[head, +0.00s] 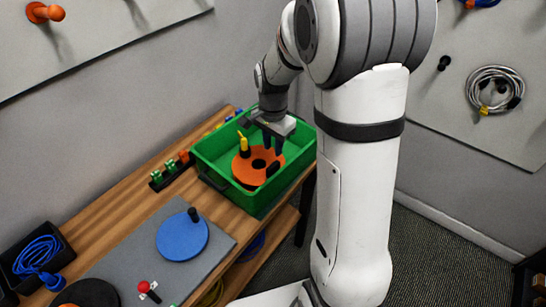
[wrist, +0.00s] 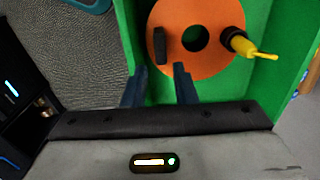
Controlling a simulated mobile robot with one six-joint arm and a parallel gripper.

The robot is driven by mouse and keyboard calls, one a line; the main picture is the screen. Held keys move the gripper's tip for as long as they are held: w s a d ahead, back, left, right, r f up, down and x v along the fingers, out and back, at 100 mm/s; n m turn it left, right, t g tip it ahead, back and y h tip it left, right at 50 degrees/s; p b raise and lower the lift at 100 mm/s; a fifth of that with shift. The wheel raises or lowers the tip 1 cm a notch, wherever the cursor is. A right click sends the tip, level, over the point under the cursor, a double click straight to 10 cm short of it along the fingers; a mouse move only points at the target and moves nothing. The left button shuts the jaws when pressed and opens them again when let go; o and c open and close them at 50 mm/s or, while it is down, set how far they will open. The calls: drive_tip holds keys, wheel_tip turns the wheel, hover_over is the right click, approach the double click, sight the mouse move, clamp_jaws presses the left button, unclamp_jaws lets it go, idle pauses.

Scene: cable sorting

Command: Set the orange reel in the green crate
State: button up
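The orange reel (head: 244,170) lies flat on the floor of the green crate (head: 203,163). It is a disc with a dark centre hole and an upright black handle (wrist: 160,46) near its rim. In the wrist view the orange reel (wrist: 182,70) is seen from above, inside the green crate (wrist: 280,85). My gripper (head: 273,147) is over the crate, above the reel. In the wrist view my gripper (wrist: 160,82) has its two dark fingers apart with nothing between them. The black handle stands just beyond the gap, apart from the fingers.
On the wooden bench (head: 135,205) are a grey mat (head: 135,250), a blue reel (head: 182,238), a red-knobbed piece (head: 146,288) and a black tray (head: 62,265) with blue cable.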

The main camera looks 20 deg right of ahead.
drive_tip(key=s+a+r+n+t, duration=0.1)
drive_tip(key=s+r+n, duration=0.4)
drive_tip(key=s, duration=0.4)
drive_tip(key=s+a+r+n+t, duration=0.1)
drive_tip(key=s+r+n, duration=0.3)
drive_tip(key=s, duration=0.6)
drive_tip(key=n, duration=0.2)
drive_tip(key=shift+s+r+n+t, duration=0.15)
drive_tip(key=shift+r+n+t, duration=0.15)
drive_tip(key=shift+r, duration=0.1)
